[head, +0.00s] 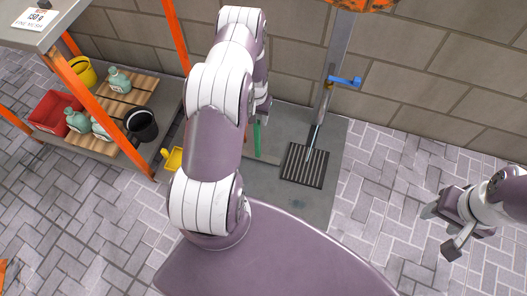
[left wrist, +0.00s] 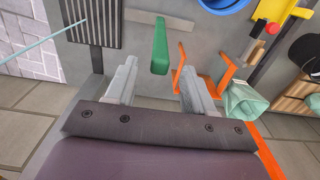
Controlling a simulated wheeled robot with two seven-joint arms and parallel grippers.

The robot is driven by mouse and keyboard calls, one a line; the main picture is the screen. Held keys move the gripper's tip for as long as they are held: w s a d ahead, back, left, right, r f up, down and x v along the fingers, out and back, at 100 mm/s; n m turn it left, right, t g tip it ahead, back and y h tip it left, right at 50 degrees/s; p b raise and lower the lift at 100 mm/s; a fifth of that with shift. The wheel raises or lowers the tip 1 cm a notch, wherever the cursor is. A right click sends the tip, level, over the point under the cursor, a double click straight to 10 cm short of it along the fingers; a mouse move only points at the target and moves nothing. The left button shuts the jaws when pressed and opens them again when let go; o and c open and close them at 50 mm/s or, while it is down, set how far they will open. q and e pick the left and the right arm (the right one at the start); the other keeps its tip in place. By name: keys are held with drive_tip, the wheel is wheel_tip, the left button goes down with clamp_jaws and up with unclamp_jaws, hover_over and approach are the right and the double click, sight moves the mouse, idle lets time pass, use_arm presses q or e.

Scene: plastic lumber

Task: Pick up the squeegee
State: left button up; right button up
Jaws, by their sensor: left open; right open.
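A narrow green bar, which looks like part of the squeegee, stands just beyond my left arm in the head view (head: 256,138). In the left wrist view the green bar (left wrist: 160,48) lies ahead of and between the two finger lines, with bare space on both sides and no finger touching it. My left gripper (left wrist: 158,68) is open and empty; in the head view the arm hides most of it. My right gripper (head: 440,228) is open and empty over the paving at the right.
A drain grate (head: 305,165) lies in the grey slab (head: 285,207) below a post with a blue tap (head: 345,82). A brick wall stands behind. The paving at right is clear.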

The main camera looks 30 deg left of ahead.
sight(257, 127)
use_arm(q)
drive_tip(key=shift+f, duration=0.7)
wheel_tip(257, 127, down, 5)
drive_tip(key=shift+f+b, duration=0.15)
drive_tip(key=shift+b, duration=1)
clamp_jaws()
